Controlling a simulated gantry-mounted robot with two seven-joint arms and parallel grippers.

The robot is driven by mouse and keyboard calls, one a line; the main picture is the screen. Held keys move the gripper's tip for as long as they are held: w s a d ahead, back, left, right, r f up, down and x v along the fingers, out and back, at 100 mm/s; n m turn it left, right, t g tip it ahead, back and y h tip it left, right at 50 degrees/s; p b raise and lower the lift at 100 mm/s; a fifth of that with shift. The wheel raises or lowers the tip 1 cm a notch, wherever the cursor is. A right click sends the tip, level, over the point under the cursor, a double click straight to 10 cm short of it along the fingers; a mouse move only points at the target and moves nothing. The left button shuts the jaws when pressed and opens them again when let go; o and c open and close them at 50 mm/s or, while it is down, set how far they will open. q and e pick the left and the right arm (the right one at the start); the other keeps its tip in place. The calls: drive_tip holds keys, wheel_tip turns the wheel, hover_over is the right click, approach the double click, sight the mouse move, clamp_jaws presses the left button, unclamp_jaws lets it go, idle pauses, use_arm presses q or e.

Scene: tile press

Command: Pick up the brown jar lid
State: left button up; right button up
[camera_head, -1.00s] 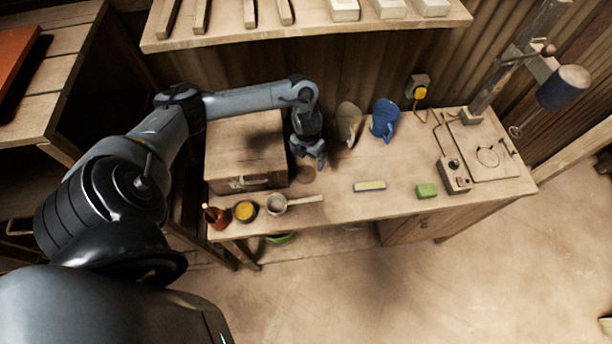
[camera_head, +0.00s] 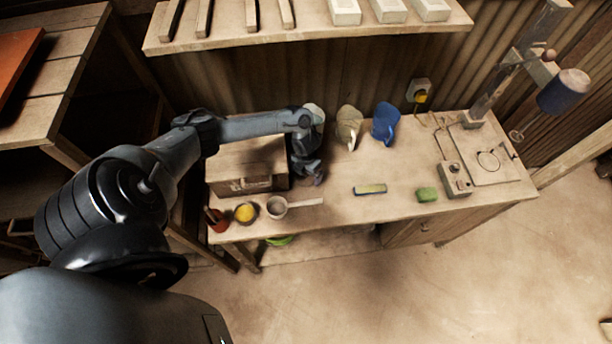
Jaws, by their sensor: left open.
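My left gripper (camera_head: 313,178) points down at the table top, just right of the wooden box, with its fingers open. The brown jar lid lies at this spot and is now mostly hidden behind the fingers. I cannot tell whether the fingers touch the lid or are around it. My right gripper is out of view.
The wooden box (camera_head: 240,165) stands close left of the gripper. A tan jug (camera_head: 347,124) and a blue jug (camera_head: 385,122) stand behind right. A yellow-filled bowl (camera_head: 246,212), a grey pan (camera_head: 277,206) and a red-brown pot (camera_head: 217,220) line the front. A sponge (camera_head: 370,190) lies right.

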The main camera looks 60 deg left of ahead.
use_arm(q)
drive_tip(key=shift+f, duration=0.3)
drive_tip(key=shift+c, duration=0.2)
drive_tip(key=c, duration=1.1)
drive_tip(key=shift+o, duration=0.2)
drive_tip(key=shift+r, duration=0.15)
